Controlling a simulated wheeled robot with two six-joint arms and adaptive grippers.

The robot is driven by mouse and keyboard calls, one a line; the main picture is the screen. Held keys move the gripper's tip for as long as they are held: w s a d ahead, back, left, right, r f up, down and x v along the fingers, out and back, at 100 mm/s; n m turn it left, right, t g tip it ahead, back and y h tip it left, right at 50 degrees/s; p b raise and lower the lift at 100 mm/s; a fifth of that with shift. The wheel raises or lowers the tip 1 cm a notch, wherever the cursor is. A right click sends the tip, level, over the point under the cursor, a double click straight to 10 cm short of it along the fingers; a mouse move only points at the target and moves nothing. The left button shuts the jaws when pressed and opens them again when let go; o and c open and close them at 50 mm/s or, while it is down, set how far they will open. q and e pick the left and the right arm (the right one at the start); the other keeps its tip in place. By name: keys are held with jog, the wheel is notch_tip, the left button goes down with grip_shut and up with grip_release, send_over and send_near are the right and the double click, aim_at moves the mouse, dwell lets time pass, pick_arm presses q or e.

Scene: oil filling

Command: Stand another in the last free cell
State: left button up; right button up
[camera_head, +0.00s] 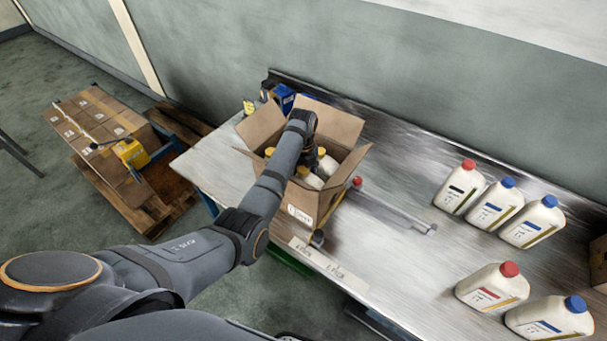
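An open cardboard box (301,205) stands on the metal table, its flaps spread. White bottles with yellow caps (312,180) show inside it, partly hidden by my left arm and the box walls. I cannot make out which cell is free. My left gripper (312,158) points down into the box among the bottles. Its fingers are mostly hidden, so I cannot see whether they hold a bottle. On the right of the table stand a back row with a red-capped bottle (460,187) and two blue-capped bottles (495,203), and a front row with a red-capped bottle (493,288) and a blue-capped bottle (550,319). My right gripper is out of view.
A rail (395,212) with a red knob (357,182) lies right of the box. A blue container (284,98) stands behind it. A pallet with cartons (95,125) and a yellow device (131,153) is at left.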

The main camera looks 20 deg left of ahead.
pick_arm(q)
jog(key=o, duration=0.5)
jog(key=shift+r, duration=0.1)
jog(key=shift+c, duration=0.2)
jog(key=shift+o, duration=0.4)
jog(key=shift+w, duration=0.1)
jog(key=shift+f, duration=0.2)
notch_tip(320, 180, up, 8)
jog(key=shift+f, duration=0.1)
